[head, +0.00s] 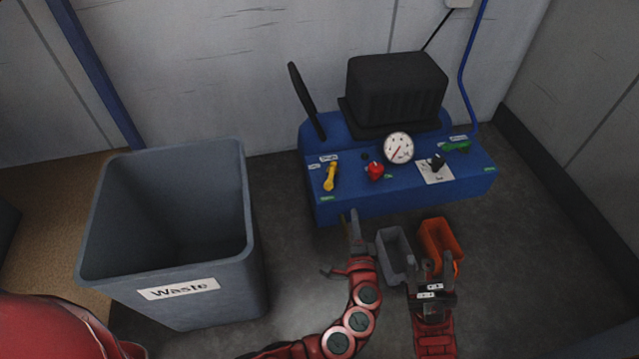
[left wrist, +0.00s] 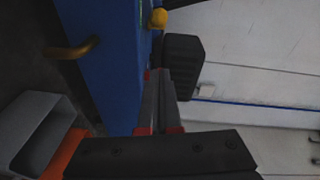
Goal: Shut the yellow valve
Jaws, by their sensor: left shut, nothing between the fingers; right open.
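The yellow valve (head: 330,177) is a small lever handle on the left part of the blue machine's (head: 400,204) top, slanting up and to the right in the head view. A yellow knob (left wrist: 158,18), probably the end of this valve, shows at the top of the left wrist view. My left gripper (head: 354,215) is shut and empty, just in front of the machine, below and right of the valve and apart from it. Its closed fingers also show in the left wrist view (left wrist: 160,88). My right gripper (head: 433,265) is open and empty near the small bins.
A red knob (head: 375,171), a gauge (head: 398,148), a black knob (head: 437,163) and a green handle (head: 456,146) stand right of the valve. A black lever (head: 303,98) rises behind it.

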